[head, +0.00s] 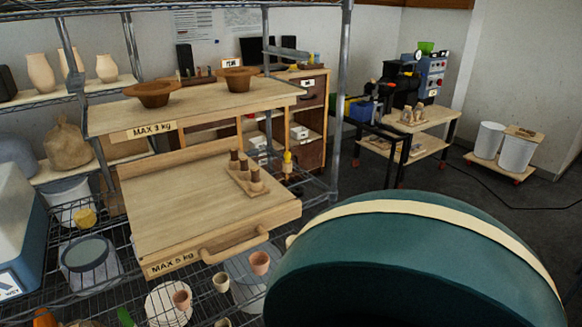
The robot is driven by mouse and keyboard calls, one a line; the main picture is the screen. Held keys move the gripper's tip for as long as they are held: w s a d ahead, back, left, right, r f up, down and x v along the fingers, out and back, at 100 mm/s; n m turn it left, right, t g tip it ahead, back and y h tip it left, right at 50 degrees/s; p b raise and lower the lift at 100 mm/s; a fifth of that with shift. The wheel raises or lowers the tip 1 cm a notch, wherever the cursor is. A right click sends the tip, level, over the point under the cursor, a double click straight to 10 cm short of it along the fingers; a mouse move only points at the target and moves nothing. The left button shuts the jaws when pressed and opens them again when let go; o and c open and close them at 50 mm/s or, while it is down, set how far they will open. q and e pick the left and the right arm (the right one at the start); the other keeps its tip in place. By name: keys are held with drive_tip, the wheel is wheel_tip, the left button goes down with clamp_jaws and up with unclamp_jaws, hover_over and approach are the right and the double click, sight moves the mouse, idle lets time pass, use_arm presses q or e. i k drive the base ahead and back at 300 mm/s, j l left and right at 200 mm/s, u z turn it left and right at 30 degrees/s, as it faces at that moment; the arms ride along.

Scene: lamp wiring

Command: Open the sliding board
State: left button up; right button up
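A wooden board (175,205) labelled "MAX 5 kg" sits in the wire shelving rack in the head view. It has a wooden bar handle (235,246) along its front edge. Much of its top shows in front of and below an upper board (205,100) labelled "MAX 3 kg". A small wooden block with brown-topped pegs (243,178) stands on the lower board's right side. Two brown bowls (154,92) (238,79) stand on the upper board. Neither gripper is in view, and nothing is seen touching the handle.
A large rounded teal shape with a cream band (400,270) fills the lower right; I cannot tell what it is. Small cups (260,262) and a pale plate (166,303) sit on the wire shelf below. A wooden cart (410,128) stands behind, with dark floor around it.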

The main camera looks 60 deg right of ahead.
sight(183, 209)
drive_tip(key=z, duration=1.55)
drive_tip(key=l, duration=0.2)
